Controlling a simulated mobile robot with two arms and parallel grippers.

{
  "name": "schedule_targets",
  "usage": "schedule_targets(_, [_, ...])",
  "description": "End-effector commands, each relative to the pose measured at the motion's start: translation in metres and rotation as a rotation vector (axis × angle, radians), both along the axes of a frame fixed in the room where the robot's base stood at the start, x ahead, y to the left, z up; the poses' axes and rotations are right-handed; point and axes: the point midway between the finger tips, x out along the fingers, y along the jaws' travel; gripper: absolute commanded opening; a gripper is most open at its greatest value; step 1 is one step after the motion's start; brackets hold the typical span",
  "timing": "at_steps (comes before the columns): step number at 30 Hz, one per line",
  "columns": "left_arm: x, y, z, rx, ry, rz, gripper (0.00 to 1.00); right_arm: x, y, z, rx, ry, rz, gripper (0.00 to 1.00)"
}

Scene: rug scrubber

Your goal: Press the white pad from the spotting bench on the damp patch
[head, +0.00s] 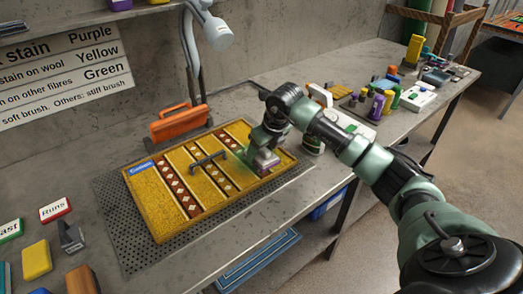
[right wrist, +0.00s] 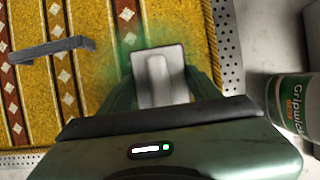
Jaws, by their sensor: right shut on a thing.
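A yellow rug (head: 155,205) with red-brown diamond stripes lies on a perforated grey mat (head: 125,238) on the bench. A green patch (head: 233,172) marks its right part and also shows in the right wrist view (right wrist: 118,62). My right gripper (head: 264,156) is over this patch, shut on a white pad (right wrist: 159,76) with a raised grip. The green shows around the pad's left and upper sides; the rug under the pad is hidden. Whether the pad touches the rug I cannot tell. My left gripper is not in view.
A dark grey bar (head: 208,160) lies on the rug left of the patch. A Gripwick tub (right wrist: 291,103) stands close at the right. An orange object (head: 180,124) and a lamp (head: 216,32) stand behind; several bottles (head: 380,98) are further right.

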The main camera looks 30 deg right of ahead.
Motion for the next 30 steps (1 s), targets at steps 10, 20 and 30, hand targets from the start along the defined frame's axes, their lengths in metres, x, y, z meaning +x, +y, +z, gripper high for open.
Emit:
schedule_targets(10, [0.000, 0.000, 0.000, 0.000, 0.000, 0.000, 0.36, -0.003, 0.001, -0.006, -0.001, 0.014, 0.002, 0.27])
schedule_targets(20, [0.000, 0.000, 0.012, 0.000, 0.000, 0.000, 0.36, -0.002, 0.001, 0.014, 0.000, 0.011, 0.001, 0.27])
schedule_targets(30, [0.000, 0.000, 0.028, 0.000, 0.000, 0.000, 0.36, -0.001, 0.000, 0.040, 0.000, 0.005, 0.000, 0.27])
